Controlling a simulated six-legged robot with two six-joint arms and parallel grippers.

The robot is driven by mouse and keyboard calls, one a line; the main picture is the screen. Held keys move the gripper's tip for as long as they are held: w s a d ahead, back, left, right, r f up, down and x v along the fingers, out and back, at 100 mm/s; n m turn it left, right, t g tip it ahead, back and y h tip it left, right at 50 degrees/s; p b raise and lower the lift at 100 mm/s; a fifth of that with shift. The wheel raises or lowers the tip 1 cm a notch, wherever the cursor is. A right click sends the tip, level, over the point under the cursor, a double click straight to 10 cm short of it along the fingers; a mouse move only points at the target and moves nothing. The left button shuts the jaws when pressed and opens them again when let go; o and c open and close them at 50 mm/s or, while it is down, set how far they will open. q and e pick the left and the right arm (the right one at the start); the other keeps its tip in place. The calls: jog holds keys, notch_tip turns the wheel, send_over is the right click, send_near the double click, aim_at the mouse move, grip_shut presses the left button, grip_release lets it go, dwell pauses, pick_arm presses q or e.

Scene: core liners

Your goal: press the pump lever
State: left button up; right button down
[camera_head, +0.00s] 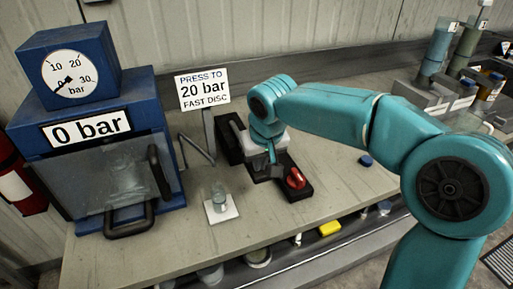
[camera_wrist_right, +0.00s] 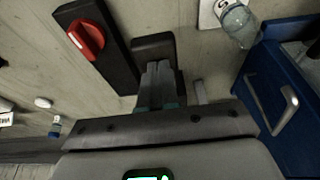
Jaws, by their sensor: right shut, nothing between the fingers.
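My right gripper (camera_head: 271,158) is shut and empty, pointing down over a dark unit on the bench. In the wrist view its fingers (camera_wrist_right: 158,72) are together, with their tips at a dark block (camera_wrist_right: 153,46); I cannot tell whether they touch it. Beside it is a black base with a red knob (camera_head: 295,179), also seen in the wrist view (camera_wrist_right: 86,38). I cannot tell for certain which part is the pump lever; the arm hides some of the unit. The blue press (camera_head: 160,85) shows "0 bar", and its gauge (camera_head: 69,78) needle points near 0.
A sign (camera_head: 203,89) reads "PRESS TO 20 bar FAST DISC". A small clear jar (camera_head: 219,197) stands on a white pad left of the knob. A thin bent grey rod (camera_head: 197,149) is beside the press. Racked tubes (camera_head: 437,52) stand at back right.

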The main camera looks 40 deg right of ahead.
jog(key=shift+s+a+f, duration=0.15)
jog(key=shift+s+f, duration=0.05)
jog(key=shift+f, duration=0.4)
jog(key=shift+r, duration=0.1)
jog(key=r+p, duration=0.3)
jog(key=r, duration=0.1)
jog(key=shift+w+d+p, duration=0.2)
jog(key=shift+w+p, duration=0.2)
jog(key=s+v, duration=0.1)
jog(key=v, duration=1)
jog(key=shift+a+f, duration=0.15)
jog(key=shift+f, duration=0.05)
jog(key=shift+s, duration=0.15)
